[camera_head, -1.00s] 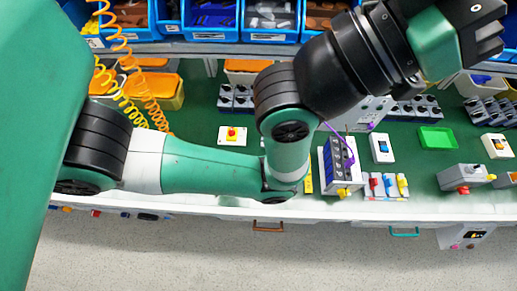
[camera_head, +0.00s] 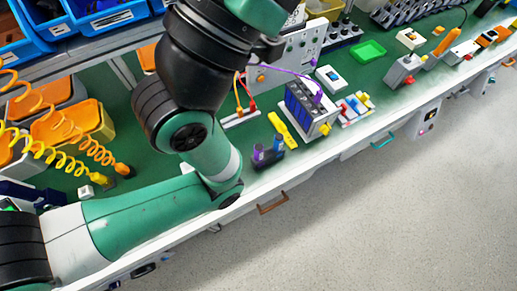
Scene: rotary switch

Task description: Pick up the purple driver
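Two short purple-topped upright pieces (camera_head: 258,152) stand in or beside a dark item on the green bench top, just right of my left arm's elbow. I cannot tell whether one of them is the purple driver. Another small purple piece (camera_head: 318,97) with a purple cable is at the blue-and-white module (camera_head: 303,108). My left arm comes in from the left, bends and rises out of the top edge, so its gripper is not in view. My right gripper is not in view. My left arm hides part of the bench behind it.
A yellow tool (camera_head: 283,130) lies left of the module. A white switch box (camera_head: 331,79), a green tray (camera_head: 368,50) and a grey box (camera_head: 405,70) stand to the right. Orange bins (camera_head: 75,125) and coiled hoses (camera_head: 90,150) are at the left.

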